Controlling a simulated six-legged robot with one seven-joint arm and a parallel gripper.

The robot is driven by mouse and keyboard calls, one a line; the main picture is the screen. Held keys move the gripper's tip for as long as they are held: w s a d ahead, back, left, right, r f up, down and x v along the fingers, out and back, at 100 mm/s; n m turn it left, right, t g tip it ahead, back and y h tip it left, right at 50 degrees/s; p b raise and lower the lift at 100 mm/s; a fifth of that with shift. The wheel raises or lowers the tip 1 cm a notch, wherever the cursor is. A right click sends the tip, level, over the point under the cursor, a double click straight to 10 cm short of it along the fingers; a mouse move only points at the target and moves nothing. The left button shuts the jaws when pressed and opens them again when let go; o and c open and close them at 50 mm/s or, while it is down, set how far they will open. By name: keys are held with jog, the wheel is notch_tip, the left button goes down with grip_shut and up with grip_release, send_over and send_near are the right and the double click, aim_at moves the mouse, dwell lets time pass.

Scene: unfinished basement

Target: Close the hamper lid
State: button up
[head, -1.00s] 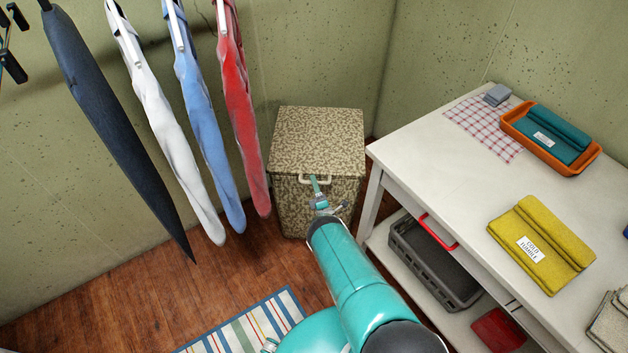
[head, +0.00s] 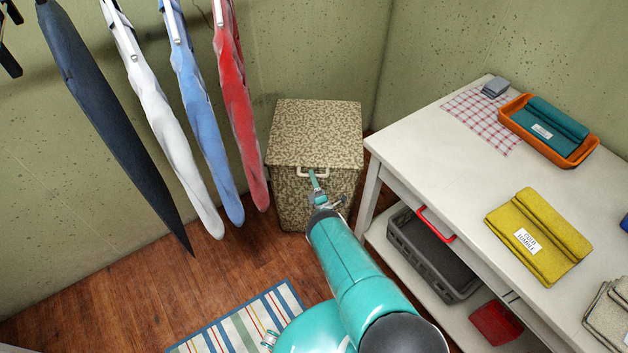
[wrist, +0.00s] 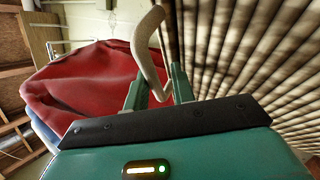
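The hamper (head: 300,205) stands in the back corner, speckled tan and brown. Its lid (head: 315,132) lies across the top and looks nearly level; I cannot tell whether a thin gap is left under its front edge. A pale handle (head: 303,174) sits at the lid's front edge. My gripper (head: 313,180) is at this handle, with its fingers close together. In the wrist view the curved handle (wrist: 147,50) passes between the two green fingers of my gripper (wrist: 158,78), which look shut on it. The hamper's ribbed side (wrist: 255,60) fills the right of that view.
Dark, white, blue and red garments (head: 238,105) hang on the left. A white table (head: 430,160) on the right holds a yellow towel (head: 538,236) and an orange tray (head: 578,161). A grey crate (head: 430,255) sits on its lower shelf. A striped rug (head: 235,325) lies in front.

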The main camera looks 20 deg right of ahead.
jog(key=v, duration=0.7)
jog(key=shift+s, duration=0.25)
jog(key=shift+f, duration=0.15)
dwell(0.5)
